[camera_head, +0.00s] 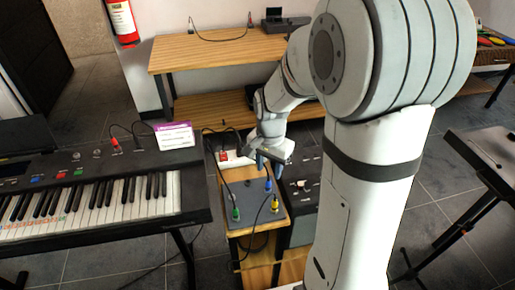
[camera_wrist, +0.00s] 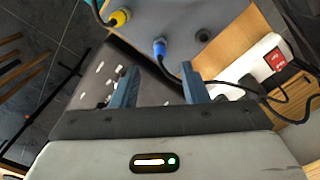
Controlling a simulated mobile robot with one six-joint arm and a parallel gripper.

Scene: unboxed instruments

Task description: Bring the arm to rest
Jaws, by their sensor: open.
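My gripper (camera_head: 267,164) hangs above a small wooden stand, at the end of my bent white arm. In the wrist view its two blue fingers (camera_wrist: 158,82) are apart with nothing held between them. A grey box (camera_head: 248,200) on the stand carries a green plug (camera_head: 235,213), a blue plug (camera_head: 268,184) and a yellow plug (camera_head: 275,203). In the wrist view the blue plug (camera_wrist: 160,48) sits in the grey panel just beyond the fingertips, apart from them. The yellow plug (camera_wrist: 119,18) is to its left.
A keyboard (camera_head: 100,200) with a white card (camera_head: 174,136) stands at left. A white power strip (camera_head: 236,158) with a red switch lies behind the grey box, with loose cables around. A dark panelled unit (camera_head: 300,200) stands close right. A wooden desk (camera_head: 215,52) is behind.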

